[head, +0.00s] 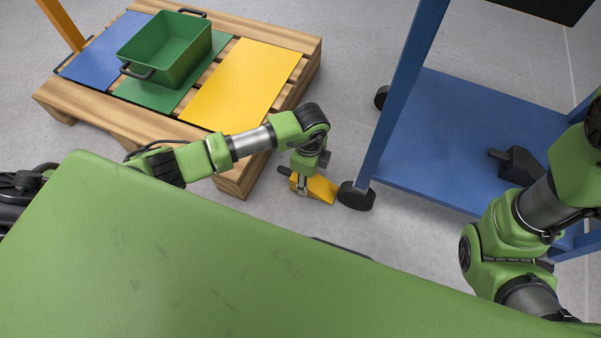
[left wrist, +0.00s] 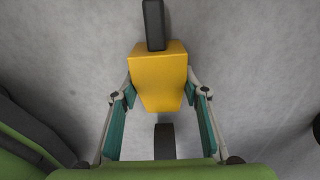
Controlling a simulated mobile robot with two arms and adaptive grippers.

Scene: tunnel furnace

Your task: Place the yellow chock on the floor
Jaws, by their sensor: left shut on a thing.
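The yellow chock (head: 321,188) is a wedge with a black handle. It is low over or on the grey floor (head: 345,130), between the pallet and the blue cart; I cannot tell whether it touches the floor. My left gripper (head: 303,178) points down and is shut on it. In the left wrist view the chock (left wrist: 159,70) sits between the two fingers of my left gripper (left wrist: 158,92), with black parts showing above and below it. My right arm shows at the right of the head view, but its gripper is not visible.
A wooden pallet (head: 110,120) with blue, green and yellow panels stands at the left, carrying a green bin (head: 166,50). The blue cart (head: 450,130) has a black caster (head: 356,196) close beside the chock. A black object (head: 517,165) lies on its shelf.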

